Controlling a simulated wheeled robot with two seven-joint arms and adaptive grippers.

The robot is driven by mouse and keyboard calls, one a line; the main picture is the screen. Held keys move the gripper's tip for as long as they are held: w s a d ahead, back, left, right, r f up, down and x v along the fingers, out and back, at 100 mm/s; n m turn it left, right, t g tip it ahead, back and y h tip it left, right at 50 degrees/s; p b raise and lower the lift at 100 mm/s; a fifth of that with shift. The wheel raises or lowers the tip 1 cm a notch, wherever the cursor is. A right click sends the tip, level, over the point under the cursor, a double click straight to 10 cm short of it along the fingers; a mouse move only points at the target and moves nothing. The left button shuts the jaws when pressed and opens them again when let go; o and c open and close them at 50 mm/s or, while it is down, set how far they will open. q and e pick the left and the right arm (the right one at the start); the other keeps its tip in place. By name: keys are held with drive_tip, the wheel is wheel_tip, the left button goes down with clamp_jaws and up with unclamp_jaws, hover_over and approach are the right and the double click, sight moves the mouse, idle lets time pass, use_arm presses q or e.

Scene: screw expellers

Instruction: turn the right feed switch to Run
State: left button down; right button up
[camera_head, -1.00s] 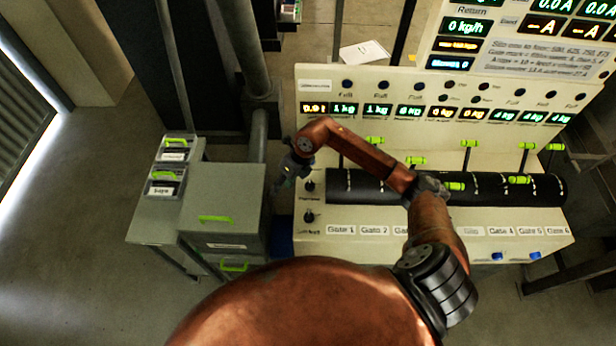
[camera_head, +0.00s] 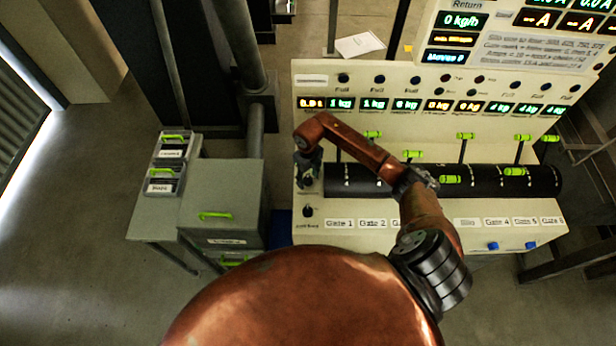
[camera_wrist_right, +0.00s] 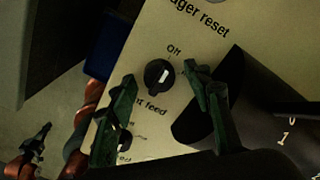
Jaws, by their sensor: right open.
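A round black switch knob (camera_wrist_right: 158,74) with a white mark sits on the cream panel in the right wrist view. Its mark points up, roughly toward the word "Off". The label below it ends in "t feed"; its start is hidden behind a finger. My right gripper (camera_wrist_right: 162,77) is open, with one finger on each side of the knob in the picture; contact cannot be told. In the head view, my right gripper (camera_head: 306,172) is over the panel's left edge and covers the upper knob. In the wrist view, a small dark gripper, apparently my left one (camera_wrist_right: 40,138), shows at lower left.
A second knob (camera_head: 308,211) sits lower on the panel; in the wrist view it is partly hidden (camera_wrist_right: 125,142). A black cylinder (camera_head: 500,180) with green-handled levers lies to the right. A grey cabinet (camera_head: 222,190) stands left of the panel.

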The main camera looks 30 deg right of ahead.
drive_tip(key=shift+c, duration=0.5)
drive_tip(key=c, duration=1)
drive_tip(key=shift+c, duration=0.2)
drive_tip(key=shift+m, duration=0.3)
drive_tip(key=m, duration=0.2)
drive_tip(key=shift+m, duration=0.4)
drive_tip(key=m, duration=0.2)
drive_tip(key=shift+m, duration=0.4)
drive_tip(key=m, duration=0.5)
drive_tip(key=shift+m, duration=0.3)
